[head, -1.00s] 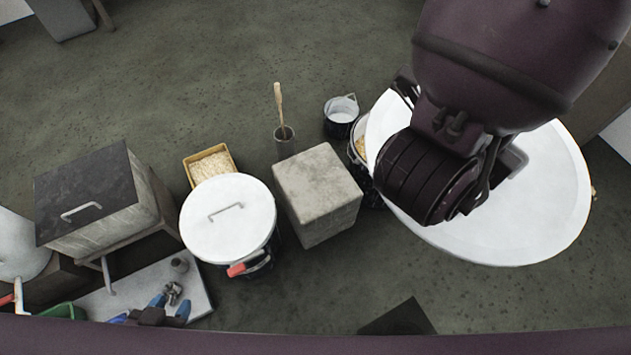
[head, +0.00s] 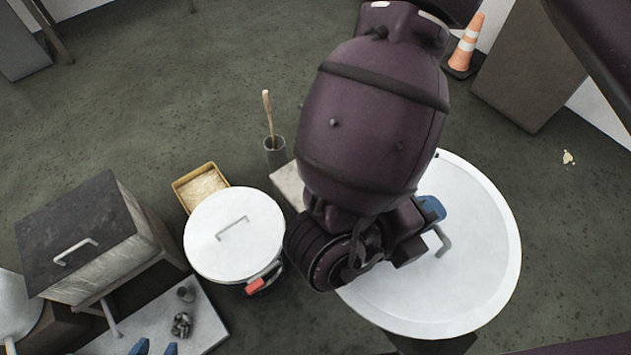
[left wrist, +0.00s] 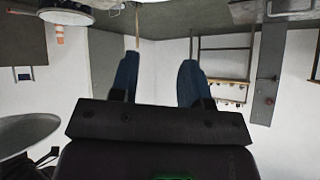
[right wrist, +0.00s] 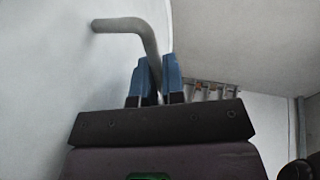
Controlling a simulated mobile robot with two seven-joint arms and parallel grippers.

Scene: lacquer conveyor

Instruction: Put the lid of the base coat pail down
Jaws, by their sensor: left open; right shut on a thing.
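The lid in my right gripper is a large white disc (head: 480,265) with a grey bar handle (head: 442,241), right of centre in the head view. My right gripper (head: 432,212) is shut on that handle. The right wrist view shows the bent handle (right wrist: 130,25) between the blue fingers (right wrist: 159,80), close to the lid's pale face (right wrist: 50,90). The lid looks held up, but its height above the floor cannot be told. No open pail is visible; my right arm and the lid hide that area.
A pail with a white lid (head: 205,250) and red grip stands left of my right arm. Near it are a yellow tray (head: 180,192), a cup with a stick (head: 275,152), a partly hidden pale block (head: 285,183) and a dark-topped box (head: 75,220). An orange cone (head: 470,30) stands far right.

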